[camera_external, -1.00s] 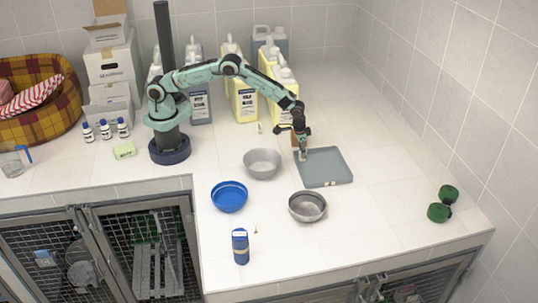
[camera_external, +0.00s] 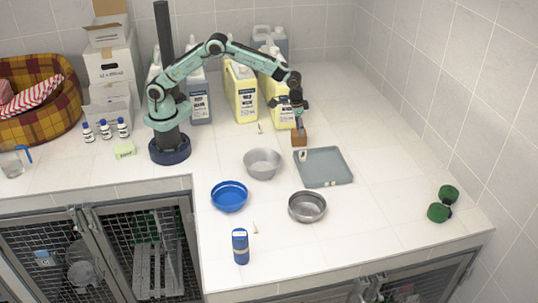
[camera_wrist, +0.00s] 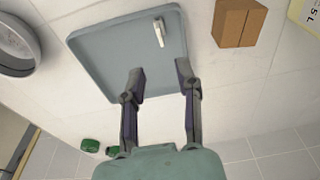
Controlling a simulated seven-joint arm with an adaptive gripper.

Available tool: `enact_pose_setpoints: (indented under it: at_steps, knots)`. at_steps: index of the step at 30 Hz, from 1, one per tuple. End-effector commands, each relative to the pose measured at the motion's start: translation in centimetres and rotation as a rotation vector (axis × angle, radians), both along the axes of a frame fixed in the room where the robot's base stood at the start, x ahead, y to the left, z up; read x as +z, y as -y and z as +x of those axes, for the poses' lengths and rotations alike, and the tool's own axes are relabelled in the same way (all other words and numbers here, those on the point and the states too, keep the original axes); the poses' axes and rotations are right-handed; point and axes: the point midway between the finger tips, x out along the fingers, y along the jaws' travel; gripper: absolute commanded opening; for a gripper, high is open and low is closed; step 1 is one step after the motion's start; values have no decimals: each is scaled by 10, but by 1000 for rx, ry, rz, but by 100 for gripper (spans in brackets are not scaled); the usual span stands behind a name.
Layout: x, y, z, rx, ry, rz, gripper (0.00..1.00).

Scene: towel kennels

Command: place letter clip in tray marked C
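A grey-blue tray (camera_external: 335,170) lies flat on the white counter; it also shows in the wrist view (camera_wrist: 100,47). A small pale clip (camera_external: 303,155) lies inside it near its back left corner, and shows in the wrist view (camera_wrist: 159,32) near one rim. No letter C is readable on the tray. My gripper (camera_external: 298,118) is raised behind and above the tray's back left corner, clear of the clip. In the wrist view my gripper (camera_wrist: 159,70) has its fingers apart with nothing between them. Another small pale piece, perhaps a clip (camera_external: 260,128), lies near the jugs.
A brown block (camera_external: 299,139) stands just behind the tray. A grey bowl (camera_external: 262,163), a blue bowl (camera_external: 229,196) and a steel bowl (camera_external: 307,206) stand to its left and front. A blue can (camera_external: 240,246) is near the front edge.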

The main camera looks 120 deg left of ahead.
Motion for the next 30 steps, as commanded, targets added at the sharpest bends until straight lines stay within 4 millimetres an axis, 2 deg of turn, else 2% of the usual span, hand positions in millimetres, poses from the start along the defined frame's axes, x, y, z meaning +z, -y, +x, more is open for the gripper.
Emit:
enact_pose_setpoints:
  at_steps: [11, 14, 16, 20, 23, 24, 27, 30]
  knots:
    - [14, 5, -3, -8, -1, -1, 33]
    - [36, 25, -14, -49, -7, -5, 33]
    - [61, 51, -32, -103, -16, -10, 33]
    - [109, 111, -93, -246, -47, -20, 33]
    - [130, 151, -154, -365, -77, -23, 33]
    - [134, 164, -180, -413, -89, -23, 33]
    - [135, 187, -239, -517, -118, -19, 33]
    - [127, 199, -286, -596, -142, -13, 33]
